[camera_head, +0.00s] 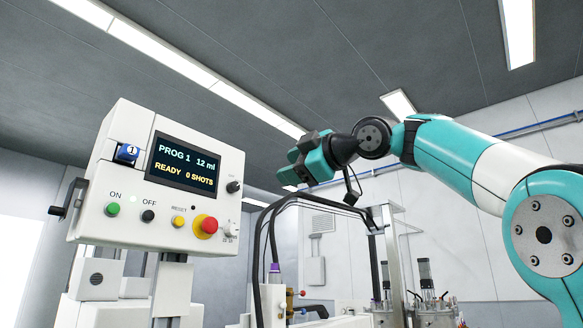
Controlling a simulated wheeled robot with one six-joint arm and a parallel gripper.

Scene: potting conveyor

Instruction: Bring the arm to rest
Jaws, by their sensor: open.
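My gripper (297,172) is at the end of my teal and white arm, which reaches in from the right edge. It is raised in the middle of the picture, to the right of the control box. Its teal and black jaws point left toward the box. They are open and no object shows between them. The gap between the jaws is seen at a slant and partly hidden.
A white control box (90,225) stands at left with a lit display (184,162), a red stop button (207,226) and a side crank (66,198). Black hoses (258,235) arch below my gripper. Metal vessels (436,312) stand at lower right. The air above is clear.

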